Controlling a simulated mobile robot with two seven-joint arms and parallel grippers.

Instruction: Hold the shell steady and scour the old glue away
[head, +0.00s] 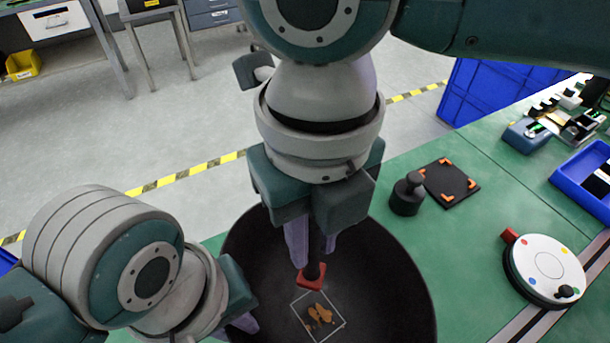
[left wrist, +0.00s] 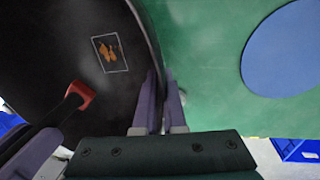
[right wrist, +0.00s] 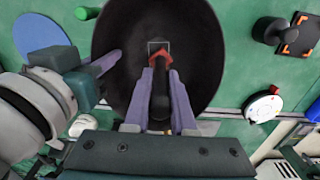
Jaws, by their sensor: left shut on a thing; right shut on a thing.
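The shell is a large black bowl (head: 395,285) on the green bench. Inside it, a white-outlined square holds patches of orange-brown old glue (head: 320,315); they also show in the left wrist view (left wrist: 108,52). My left gripper (left wrist: 160,88) is shut on the shell's rim; in the head view its fingers show at the bowl's left edge (head: 247,322). My right gripper (head: 310,243) is shut on the dark handle of a scraper with a red head (head: 311,280). The red head is inside the bowl, right beside the outlined square. I cannot tell whether it touches the surface.
Right of the bowl are a black knobbed weight (head: 407,195), a black pad with orange corners (head: 452,188) and a round white dial (head: 545,262). A blue tray (head: 570,182) stands farther right. A blue disc (left wrist: 288,50) lies on the bench near the bowl.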

